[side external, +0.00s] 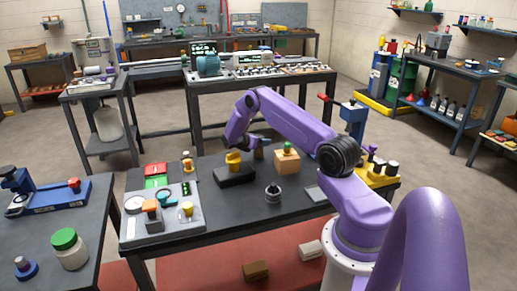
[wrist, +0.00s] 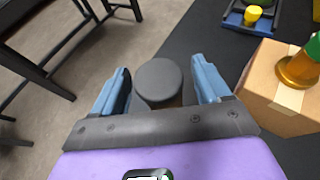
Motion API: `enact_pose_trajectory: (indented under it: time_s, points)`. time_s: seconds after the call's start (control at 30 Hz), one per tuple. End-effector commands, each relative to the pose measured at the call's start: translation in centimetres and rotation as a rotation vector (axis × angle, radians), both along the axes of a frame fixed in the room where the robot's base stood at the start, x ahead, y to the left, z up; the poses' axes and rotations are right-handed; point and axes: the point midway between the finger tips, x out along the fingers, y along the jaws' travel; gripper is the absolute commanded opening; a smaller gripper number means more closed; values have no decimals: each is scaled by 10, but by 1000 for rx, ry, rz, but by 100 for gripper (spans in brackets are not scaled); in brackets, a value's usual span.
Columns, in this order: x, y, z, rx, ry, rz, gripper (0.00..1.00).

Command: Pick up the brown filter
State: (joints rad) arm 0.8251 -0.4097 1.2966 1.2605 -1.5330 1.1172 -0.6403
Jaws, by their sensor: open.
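The brown filter (wrist: 160,82) shows in the wrist view as an upright cylinder with a round dark grey top and a little brown below it. It stands between the two blue fingers of my gripper (wrist: 161,76), which are open, with a gap visible on each side. In the side view the filter (side external: 259,153) is a small brownish cylinder on the dark table, just below my gripper (side external: 256,142). Its lower part is hidden in the wrist view.
A cardboard box (side external: 287,162) with a green-capped amber bottle (wrist: 299,68) on it stands close to the right of the filter. A black block (side external: 235,176) with a yellow part (side external: 233,158) stands to the left. A small metal-topped part (side external: 272,194) stands in front.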

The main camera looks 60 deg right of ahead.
Motion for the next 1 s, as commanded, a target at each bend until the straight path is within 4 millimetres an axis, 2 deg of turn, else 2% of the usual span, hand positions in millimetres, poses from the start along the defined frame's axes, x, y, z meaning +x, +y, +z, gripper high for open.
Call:
enact_pose_trajectory:
  time_s: [0.13, 0.43, 0.6, 1.0]
  points:
    - [-2, -14, -6, 0, -1, 0, 76]
    - [-3, -17, -7, 0, 0, 1, 76]
    - [-3, -16, -7, 0, 0, 1, 21]
    - [-2, -16, -4, 0, -2, 1, 19]
